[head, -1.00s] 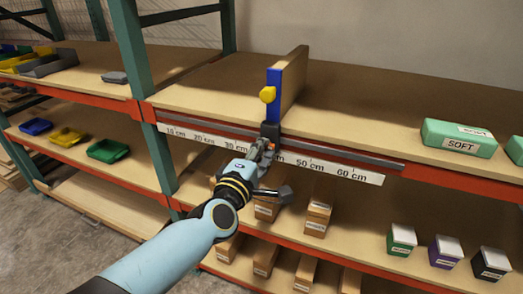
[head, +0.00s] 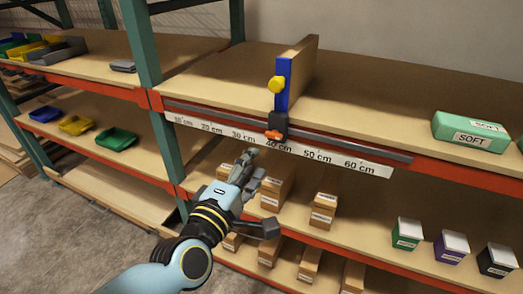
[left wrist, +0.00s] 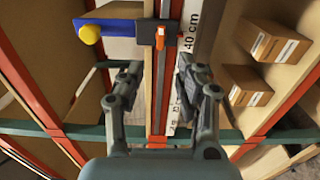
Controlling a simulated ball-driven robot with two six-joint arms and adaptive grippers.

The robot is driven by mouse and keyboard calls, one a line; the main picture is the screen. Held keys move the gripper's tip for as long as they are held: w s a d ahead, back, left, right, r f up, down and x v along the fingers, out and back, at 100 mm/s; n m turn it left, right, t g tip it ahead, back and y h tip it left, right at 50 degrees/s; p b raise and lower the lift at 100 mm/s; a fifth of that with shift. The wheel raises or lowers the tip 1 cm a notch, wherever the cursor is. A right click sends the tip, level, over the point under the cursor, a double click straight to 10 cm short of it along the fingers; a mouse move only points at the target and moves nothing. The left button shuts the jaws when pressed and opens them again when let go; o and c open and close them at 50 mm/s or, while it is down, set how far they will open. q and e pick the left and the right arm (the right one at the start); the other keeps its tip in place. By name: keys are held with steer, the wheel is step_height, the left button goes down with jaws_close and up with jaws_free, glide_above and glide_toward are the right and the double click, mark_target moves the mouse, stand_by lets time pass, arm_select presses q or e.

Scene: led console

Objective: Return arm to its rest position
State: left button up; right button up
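My left gripper (head: 251,163) is in front of the shelf, below the ruler strip (head: 315,154), with nothing in it. In the left wrist view its two fingers (left wrist: 158,85) stand apart, so it is open. Beyond them is the slider on the rail, with an orange lever (left wrist: 160,38). The orange lever (head: 273,134) shows in the head view near the 40 cm mark. Above it is a blue upright plate (head: 283,88) with a yellow knob (head: 276,84), joined to a wooden divider (head: 301,68). My right gripper is not in view.
Green SOFT boxes (head: 470,131) lie on the top shelf at right. Cardboard boxes (head: 275,192) and small dark, purple and green boxes (head: 451,247) stand on the shelves below. A green rack post (head: 147,80) stands to the left. Open floor (head: 65,245) lies at lower left.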

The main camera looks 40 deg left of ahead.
arm_select(q)
steer(key=shift+s+d, duration=0.2)
steer(key=shift+s, duration=0.75)
steer(key=s+f+m+g+h+b, duration=0.1)
steer(key=s+f+m+g+b, duration=0.15)
steer(key=f, duration=0.95)
steer(key=s+f+m+g+h+b, duration=0.15)
steer(key=s+f+m, duration=0.25)
steer(key=f, duration=0.7)
steer(key=s+f+m+g+b, duration=0.3)
steer(key=f, duration=0.9)
steer(key=s+a+f+m+g+b, duration=0.1)
steer(key=s+f+m+g, duration=0.4)
steer(key=s, duration=0.9)
steer(key=s+a+f+m+g+b, duration=0.1)
steer(key=s+f+m+g, duration=0.3)
steer(key=s+f, duration=0.8)
steer(key=shift+s+a+m+g, duration=0.4)
steer(key=shift+s+a+m, duration=0.45)
steer(key=shift+s+m, duration=0.25)
